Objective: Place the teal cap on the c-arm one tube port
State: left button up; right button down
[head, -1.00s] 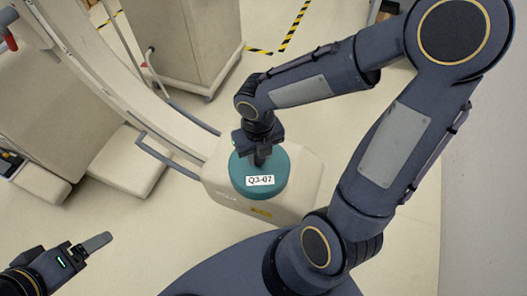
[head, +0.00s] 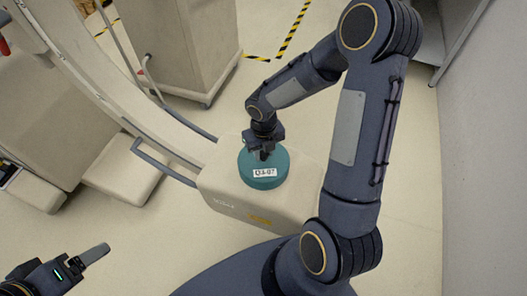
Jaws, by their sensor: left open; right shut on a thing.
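The teal cap (head: 262,177) is a round disc with a white label that seems to read "Q3-07". It sits over the top of the cream tube housing (head: 235,209) at the lower end of the c-arm. My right gripper (head: 262,154) comes from above and is shut on the cap at its top. The port itself is hidden under the cap, so I cannot tell whether the cap touches it. My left gripper (head: 88,260) is open and empty at the lower left, over the floor.
The curved c-arm (head: 105,95) runs from upper left down to the housing, with a grey handle rail (head: 160,163) beside it. A covered cart (head: 185,50) stands behind. Yellow-black floor tape (head: 290,37) lies at the back. A wall is on the right. Floor is clear at lower left.

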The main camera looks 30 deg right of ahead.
jog(key=c, duration=1.5)
grip_release()
jog(key=shift+f, duration=0.15)
jog(key=shift+c, duration=0.2)
jog(key=o, duration=0.5)
jog(key=shift+c, duration=0.2)
